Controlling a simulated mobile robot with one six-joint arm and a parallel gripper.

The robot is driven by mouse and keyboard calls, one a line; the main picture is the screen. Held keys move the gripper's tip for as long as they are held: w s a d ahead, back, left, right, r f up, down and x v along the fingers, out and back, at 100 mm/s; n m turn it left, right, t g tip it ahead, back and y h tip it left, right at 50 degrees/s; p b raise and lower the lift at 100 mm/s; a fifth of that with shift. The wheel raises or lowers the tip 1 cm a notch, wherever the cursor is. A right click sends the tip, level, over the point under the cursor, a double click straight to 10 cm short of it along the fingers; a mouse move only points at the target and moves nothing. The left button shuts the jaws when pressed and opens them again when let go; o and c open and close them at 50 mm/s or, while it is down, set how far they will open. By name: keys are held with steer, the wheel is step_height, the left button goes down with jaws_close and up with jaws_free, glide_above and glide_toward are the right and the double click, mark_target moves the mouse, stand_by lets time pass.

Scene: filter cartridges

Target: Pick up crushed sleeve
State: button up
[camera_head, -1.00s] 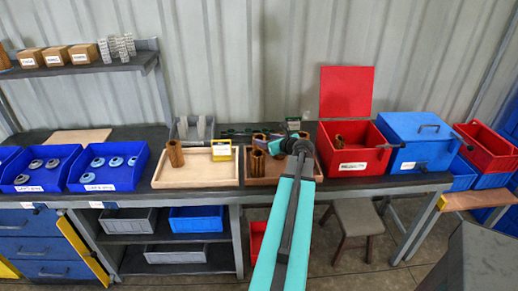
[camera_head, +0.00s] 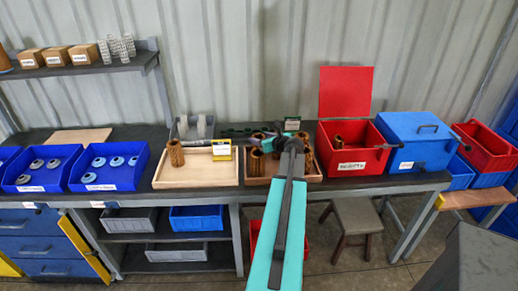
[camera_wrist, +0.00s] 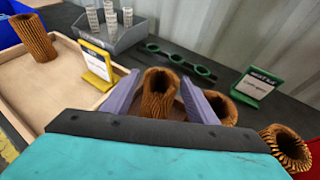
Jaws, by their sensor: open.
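In the wrist view my gripper (camera_wrist: 158,80) is open, its two purple fingers on either side of a brown pleated sleeve (camera_wrist: 158,100). This sleeve stands roughly upright, its rim looks uneven, and its lower part is hidden by my gripper body. A second brown sleeve (camera_wrist: 220,108) is just right of the right finger, partly hidden. A third sleeve (camera_wrist: 287,146) is farther right. In the head view a sleeve (camera_head: 256,161) shows in the brown wooden tray (camera_head: 250,182), beside my arm, which covers much of that tray.
A pale wooden tray (camera_head: 195,184) with one sleeve (camera_head: 176,153) and a yellow sign (camera_wrist: 98,62) is at left. A green sign (camera_wrist: 255,86) and green-ringed holder (camera_wrist: 180,60) lie behind. An open red box (camera_head: 350,165) stands right of the brown tray.

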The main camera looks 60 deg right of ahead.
steer(key=c, duration=1)
steer(key=shift+r, duration=0.1)
steer(key=shift+r+b, duration=0.7)
steer(key=shift+r, duration=4.25)
